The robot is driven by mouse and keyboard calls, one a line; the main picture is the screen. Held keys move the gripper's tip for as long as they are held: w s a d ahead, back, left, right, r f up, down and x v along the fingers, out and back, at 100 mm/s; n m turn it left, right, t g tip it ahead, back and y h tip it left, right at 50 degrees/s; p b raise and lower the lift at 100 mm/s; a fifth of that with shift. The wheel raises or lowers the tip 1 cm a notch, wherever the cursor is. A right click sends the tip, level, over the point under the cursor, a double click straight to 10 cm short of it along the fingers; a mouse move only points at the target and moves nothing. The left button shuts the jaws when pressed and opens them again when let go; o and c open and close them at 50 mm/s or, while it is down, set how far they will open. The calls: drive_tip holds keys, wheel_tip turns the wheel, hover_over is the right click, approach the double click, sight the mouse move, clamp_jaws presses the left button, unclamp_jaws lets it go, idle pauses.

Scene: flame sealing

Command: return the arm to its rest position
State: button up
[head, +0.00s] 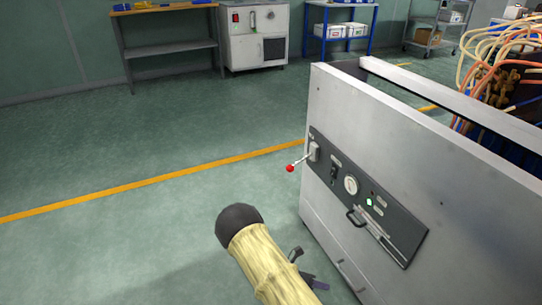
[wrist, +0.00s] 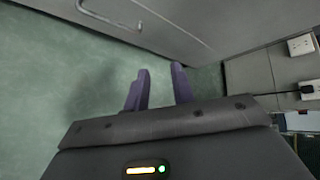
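My arm (head: 262,260), in a cream sleeve with a dark rounded joint, rises from the bottom of the head view beside the grey machine (head: 450,165). My gripper (head: 312,280) shows only in part, low behind the sleeve and near the machine's lower front. In the wrist view, two purple-grey fingers (wrist: 160,70) stand apart with an empty gap between them. Nothing is held. Green floor (wrist: 60,75) and a grey panel with a bar handle (wrist: 110,14) lie beyond the fingers.
Open floor (head: 100,245) lies to the left. A workbench (head: 165,52) and cabinet (head: 240,55) stand far back.

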drive_tip(key=s+r+m+t+y+p, duration=0.15)
drive_tip(key=s+r+m+y, duration=0.25)
drive_tip(key=r+m, duration=0.7)
drive_tip(key=s+r+m+y+p, duration=0.35)
drive_tip(key=r+m, duration=0.55)
drive_tip(key=r, duration=0.5)
drive_tip(key=s+r+m+t+y+p, duration=0.1)
drive_tip(key=s+r+m+y, duration=0.3)
drive_tip(key=r+m, duration=0.7)
wheel_tip(320, 180, up, 39)
drive_tip(key=n+p, duration=0.1)
drive_tip(key=p, duration=3.7)
drive_tip(key=shift+s+a+n, duration=0.15)
drive_tip(key=shift+n, duration=0.15)
